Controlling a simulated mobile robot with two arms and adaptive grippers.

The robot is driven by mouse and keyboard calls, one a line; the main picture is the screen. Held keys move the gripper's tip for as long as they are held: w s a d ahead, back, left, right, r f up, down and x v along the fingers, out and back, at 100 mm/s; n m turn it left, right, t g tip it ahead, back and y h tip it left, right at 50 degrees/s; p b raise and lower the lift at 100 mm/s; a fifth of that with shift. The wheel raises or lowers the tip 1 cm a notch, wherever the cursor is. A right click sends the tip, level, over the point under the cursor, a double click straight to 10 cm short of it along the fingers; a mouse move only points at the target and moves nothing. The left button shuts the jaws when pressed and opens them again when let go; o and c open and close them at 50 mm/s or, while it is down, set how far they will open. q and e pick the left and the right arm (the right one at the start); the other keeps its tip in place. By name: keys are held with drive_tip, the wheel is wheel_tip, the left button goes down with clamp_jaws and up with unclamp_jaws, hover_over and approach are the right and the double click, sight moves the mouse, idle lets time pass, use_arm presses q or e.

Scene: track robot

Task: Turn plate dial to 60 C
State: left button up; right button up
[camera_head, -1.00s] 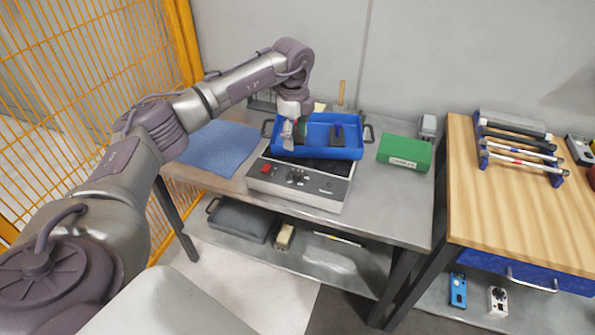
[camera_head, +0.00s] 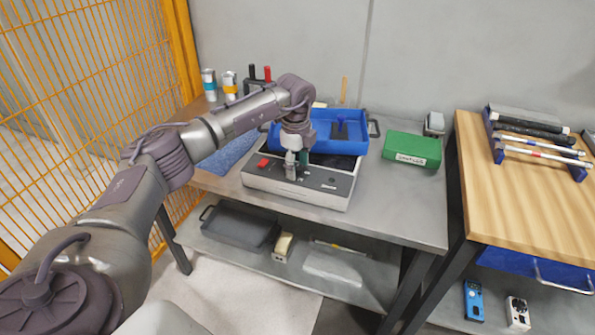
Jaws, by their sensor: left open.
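The hot plate (camera_head: 328,197) stands on the metal bench, with a pale front panel and a dark top. A red switch (camera_head: 263,163) shows at the left of its panel. My left gripper (camera_head: 291,176) points down over the front panel, right of the red switch, where it hides the dial. It is open; whether its fingers touch the dial cannot be told. The dial's setting cannot be read. My right gripper is not in view.
A blue tray (camera_head: 352,146) sits behind the hot plate. A green box (camera_head: 412,150) stands to the right, and a blue cloth (camera_head: 222,158) lies to the left. A wooden table (camera_head: 520,195) stands at the right, and an orange mesh fence (camera_head: 95,110) at the left.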

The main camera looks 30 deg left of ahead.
use_arm(q)
clamp_jaws()
idle(0.3)
